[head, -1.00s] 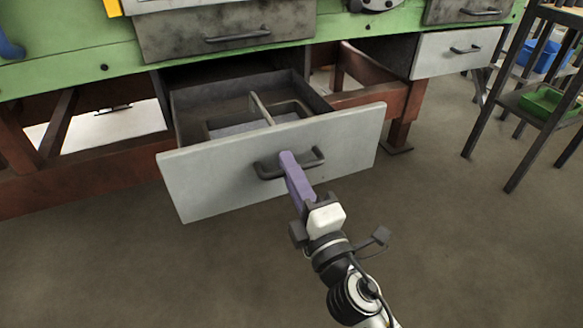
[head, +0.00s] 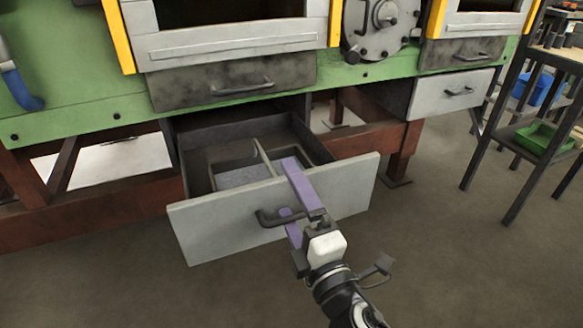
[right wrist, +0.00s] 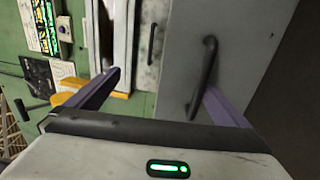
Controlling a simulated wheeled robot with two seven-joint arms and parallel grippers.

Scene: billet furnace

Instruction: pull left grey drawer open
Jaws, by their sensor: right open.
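The left grey drawer (head: 215,228) hangs well out of the green furnace frame, its divided inside showing from above. Its dark bar handle (head: 268,219) is on the front panel and also shows in the right wrist view (right wrist: 208,72). My right gripper (head: 287,187) is open at the handle, one purple finger above it and one below. In the right wrist view the handle lies close to the right-hand finger, and my right gripper (right wrist: 161,82) has a wide gap between its fingers. My left gripper is not in view.
A shut dark drawer (head: 290,72) sits above the open one. A second light grey drawer (head: 430,95) is at the right. A dark rack (head: 500,125) with a green bin (head: 543,138) stands far right. The floor in front is clear.

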